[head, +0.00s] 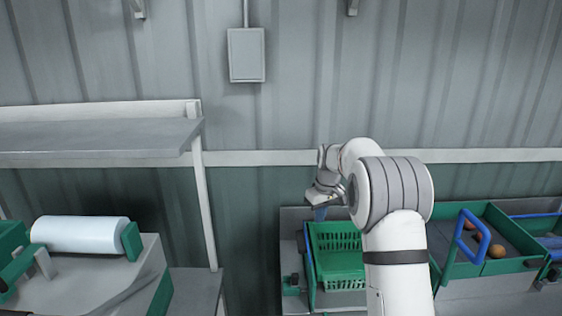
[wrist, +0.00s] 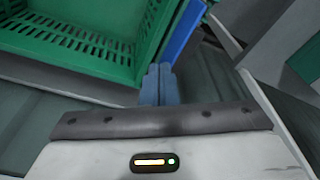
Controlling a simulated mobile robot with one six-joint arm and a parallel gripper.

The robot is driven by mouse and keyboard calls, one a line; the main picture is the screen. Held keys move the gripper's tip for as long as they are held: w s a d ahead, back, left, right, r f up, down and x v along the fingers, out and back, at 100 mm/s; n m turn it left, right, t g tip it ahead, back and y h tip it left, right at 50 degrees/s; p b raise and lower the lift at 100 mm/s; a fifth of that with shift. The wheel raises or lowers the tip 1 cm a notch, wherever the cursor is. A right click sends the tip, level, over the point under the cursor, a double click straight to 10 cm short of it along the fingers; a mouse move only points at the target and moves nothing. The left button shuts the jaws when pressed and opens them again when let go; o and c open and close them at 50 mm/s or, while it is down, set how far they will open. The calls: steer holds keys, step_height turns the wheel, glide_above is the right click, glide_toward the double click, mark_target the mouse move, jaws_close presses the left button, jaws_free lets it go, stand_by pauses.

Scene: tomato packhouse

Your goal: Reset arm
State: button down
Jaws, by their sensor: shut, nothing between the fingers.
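My gripper (wrist: 159,85) shows in the wrist view with its two blue fingers together and nothing between them. In the head view my gripper (head: 320,213) is at the end of my white arm, at the upper left corner of a green slatted crate (head: 338,262). The same crate (wrist: 75,42) fills the upper left of the wrist view, beyond the fingertips. The crate looks empty where it shows; my arm hides its right side in the head view.
A green sorting tray (head: 490,217) with a blue handle and brownish round items stands at the right. A machine with a white roller (head: 80,235) stands at the left, under a grey shelf (head: 100,138). A corrugated wall (head: 290,110) closes the back.

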steer(key=s+r+m+t+b, duration=0.1)
steer(key=s+r, duration=0.3)
steer(key=s, duration=0.6)
steer(key=s+r+m+b, duration=0.15)
steer(key=s+r, duration=0.25)
steer(key=s, duration=0.6)
steer(key=s+f+m, duration=0.1)
steer(key=s+f, duration=0.1)
steer(key=s, duration=0.8)
steer(key=s+f+m+b, duration=0.1)
steer(key=s+f+m, duration=0.1)
steer(key=s, duration=0.9)
steer(key=shift+s+d+f+t+h+b, duration=0.2)
steer(key=shift+d+f+t+h+b, duration=0.1)
steer(key=shift+f+t+h, duration=0.15)
